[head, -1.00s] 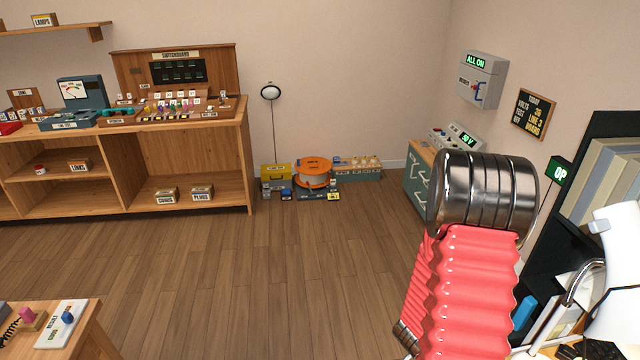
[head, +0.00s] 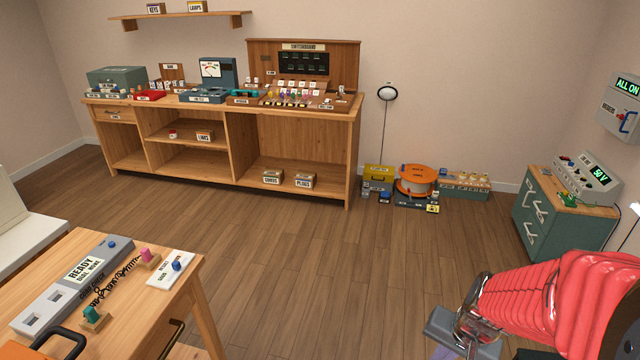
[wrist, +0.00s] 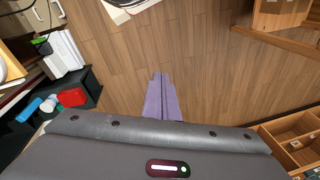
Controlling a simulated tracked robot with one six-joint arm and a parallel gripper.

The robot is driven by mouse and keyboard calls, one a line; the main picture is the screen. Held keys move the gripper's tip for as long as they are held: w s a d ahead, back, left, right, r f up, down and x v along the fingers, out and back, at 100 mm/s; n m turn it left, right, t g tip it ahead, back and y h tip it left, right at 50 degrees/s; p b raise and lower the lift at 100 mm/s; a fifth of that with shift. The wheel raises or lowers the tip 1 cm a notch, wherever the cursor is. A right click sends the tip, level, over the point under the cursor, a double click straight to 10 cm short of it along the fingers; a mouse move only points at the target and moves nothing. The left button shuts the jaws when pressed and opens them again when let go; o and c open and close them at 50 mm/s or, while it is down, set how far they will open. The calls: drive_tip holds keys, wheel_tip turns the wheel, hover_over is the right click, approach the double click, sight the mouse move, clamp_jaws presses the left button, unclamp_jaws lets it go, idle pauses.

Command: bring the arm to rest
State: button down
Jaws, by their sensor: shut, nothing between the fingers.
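My arm, with red ribbed sleeves (head: 545,300), reaches in at the lower right of the head view. Its outer end, with a grey block, is low near the bottom edge. In the wrist view my gripper (wrist: 160,78) shows as two purple fingers pressed together, with nothing between them. They point out over bare wooden floor (wrist: 200,60) and touch nothing that I can see. In the head view the fingers are mostly cut off or hidden.
A wooden table (head: 190,310) with a grey READY panel (head: 85,265) is at lower left. A long wooden bench (head: 230,150) stands at the back. A green cabinet (head: 560,225) is at right, with a cable reel (head: 415,180) near the wall. The middle floor is clear.

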drive_tip(key=s+a+r+n+t, duration=0.1)
drive_tip(key=s+a+r+n, duration=0.1)
drive_tip(key=r, duration=0.4)
drive_tip(key=s+a+r+n+t, duration=0.1)
drive_tip(key=s+a+r+n, duration=0.1)
drive_tip(key=a+r, duration=0.2)
drive_tip(key=s+a+r+n+t, duration=0.1)
drive_tip(key=s+a+r+n, duration=0.1)
drive_tip(key=r, duration=0.7)
drive_tip(key=shift+a+r+n+h, duration=0.3)
drive_tip(key=shift+a+h, duration=0.1)
drive_tip(key=shift+a, duration=0.3)
drive_tip(key=shift+s+d, duration=0.15)
